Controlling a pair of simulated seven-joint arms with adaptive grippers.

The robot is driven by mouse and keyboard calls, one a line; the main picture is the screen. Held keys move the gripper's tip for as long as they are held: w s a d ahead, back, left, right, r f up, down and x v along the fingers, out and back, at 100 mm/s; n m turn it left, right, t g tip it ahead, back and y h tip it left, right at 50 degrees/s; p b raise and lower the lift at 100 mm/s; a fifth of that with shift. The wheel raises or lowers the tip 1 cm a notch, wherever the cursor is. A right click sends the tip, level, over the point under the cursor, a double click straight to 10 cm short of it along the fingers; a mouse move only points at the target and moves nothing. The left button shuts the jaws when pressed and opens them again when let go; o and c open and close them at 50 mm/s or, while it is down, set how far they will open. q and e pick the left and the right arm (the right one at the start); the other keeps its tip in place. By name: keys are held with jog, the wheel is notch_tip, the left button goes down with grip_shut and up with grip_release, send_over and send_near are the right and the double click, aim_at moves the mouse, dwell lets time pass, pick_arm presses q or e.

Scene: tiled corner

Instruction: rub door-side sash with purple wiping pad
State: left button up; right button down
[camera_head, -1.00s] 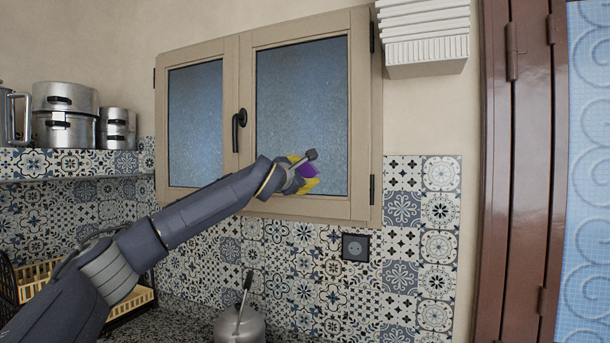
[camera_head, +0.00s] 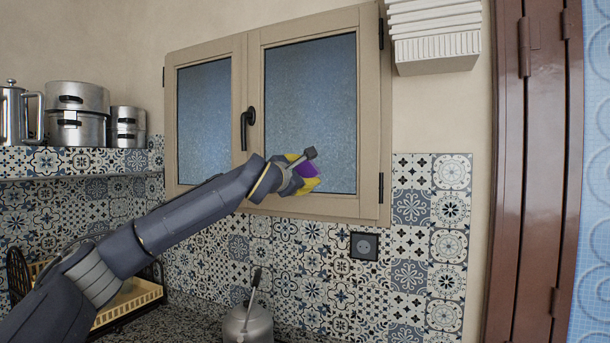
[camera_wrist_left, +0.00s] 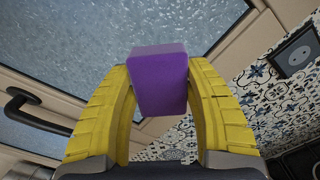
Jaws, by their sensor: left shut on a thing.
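The window has two sashes with frosted panes. The door-side sash (camera_head: 310,110) is the right one, nearer the brown door, and its pane also shows in the left wrist view (camera_wrist_left: 90,35). My left gripper (camera_head: 310,174) is in front of that sash's lower middle. Its yellow fingers are shut on the purple wiping pad (camera_wrist_left: 160,82), which sticks out beyond the fingertips. In the head view the pad (camera_head: 307,170) shows only partly between the fingers. I cannot tell whether it touches the glass. My right gripper is not in view.
A black window handle (camera_head: 247,128) stands out between the sashes. A brown door (camera_head: 535,170) is at the right, and a socket (camera_head: 364,246) is in the tiles. A kettle (camera_head: 248,324) stands on the counter below. Metal pots (camera_head: 80,115) stand on the left shelf.

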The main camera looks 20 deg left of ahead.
pick_arm(q)
jog(key=shift+s+a, duration=0.15)
jog(key=shift+s, duration=0.6)
jog(key=shift+s+a, duration=0.1)
jog(key=shift+s, duration=0.6)
